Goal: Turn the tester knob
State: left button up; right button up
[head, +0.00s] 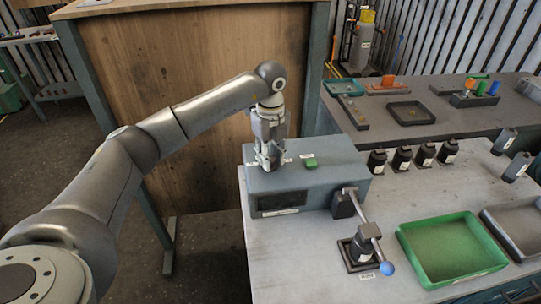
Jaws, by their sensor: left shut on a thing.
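The tester (307,193) is a blue-grey box on the light grey table, with a dark window on its front and a green button (311,162) on top. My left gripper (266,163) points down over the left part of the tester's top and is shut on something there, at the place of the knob. The knob itself is hidden by the fingers. A small white label shows on the top beside the fingers. My right gripper is not in this view.
A lever with a blue ball (387,268) stands at the tester's right front, over a black part. A green tray (451,249) and a grey tray (519,228) lie to the right. Several black bottles (402,158) stand behind. A wooden panel (195,100) rises behind my left arm.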

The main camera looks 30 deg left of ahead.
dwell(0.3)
pick_arm(q)
jog(key=o, duration=1.1)
jog(key=shift+c, duration=0.2)
jog(key=shift+r, duration=0.1)
notch_tip(320, 180, up, 12)
